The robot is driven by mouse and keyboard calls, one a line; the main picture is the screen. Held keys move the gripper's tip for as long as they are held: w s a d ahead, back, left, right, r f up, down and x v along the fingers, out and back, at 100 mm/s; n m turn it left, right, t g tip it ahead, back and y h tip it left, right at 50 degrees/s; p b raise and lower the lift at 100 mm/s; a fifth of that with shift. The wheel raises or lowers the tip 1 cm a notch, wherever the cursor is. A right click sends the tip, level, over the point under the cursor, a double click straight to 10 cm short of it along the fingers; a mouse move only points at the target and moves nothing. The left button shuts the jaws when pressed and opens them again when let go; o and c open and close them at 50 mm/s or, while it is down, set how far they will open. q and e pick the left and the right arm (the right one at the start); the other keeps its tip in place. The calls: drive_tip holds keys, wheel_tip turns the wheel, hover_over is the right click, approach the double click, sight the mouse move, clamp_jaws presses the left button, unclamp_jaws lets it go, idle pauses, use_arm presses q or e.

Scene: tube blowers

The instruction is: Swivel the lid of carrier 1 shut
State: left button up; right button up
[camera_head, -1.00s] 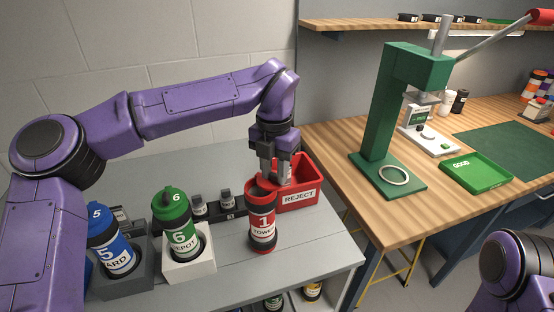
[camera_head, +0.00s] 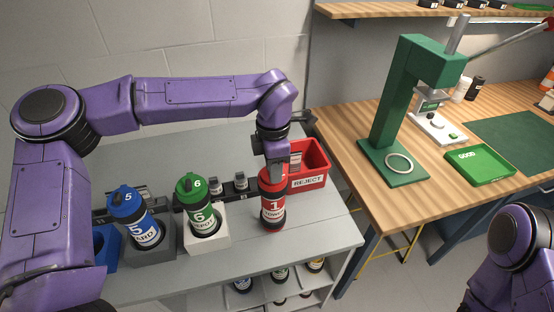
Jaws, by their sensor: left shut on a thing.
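Carrier 1 (camera_head: 272,212), a red tube with black bands and a white label with a red 1, stands upright on the grey bench top (camera_head: 300,245), near its right end. My left gripper (camera_head: 277,178) points down at the top of carrier 1 and is shut on its red lid (camera_head: 268,180). The fingers partly hide the lid, so I cannot tell whether it sits fully over the mouth. Part of my right arm shows at the lower right, but its gripper is out of view.
The red REJECT bin (camera_head: 310,180) stands close behind carrier 1. Green carrier 6 (camera_head: 196,205) in a white holder and blue carrier 5 (camera_head: 135,215) in a grey holder stand to the left. A green press (camera_head: 395,110) and green GOOD tray (camera_head: 480,165) are on the wooden table.

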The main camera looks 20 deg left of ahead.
use_arm(q)
drive_tip(key=shift+s+a+f+m, duration=0.1)
drive_tip(key=shift+f+m, duration=0.05)
drive_tip(key=shift+m, duration=0.15)
drive_tip(key=o, duration=1.1)
drive_tip(key=shift+c, duration=0.2)
drive_tip(key=shift+r, duration=0.3)
wheel_tip(320, 180, up, 10)
drive_tip(key=b, duration=0.2)
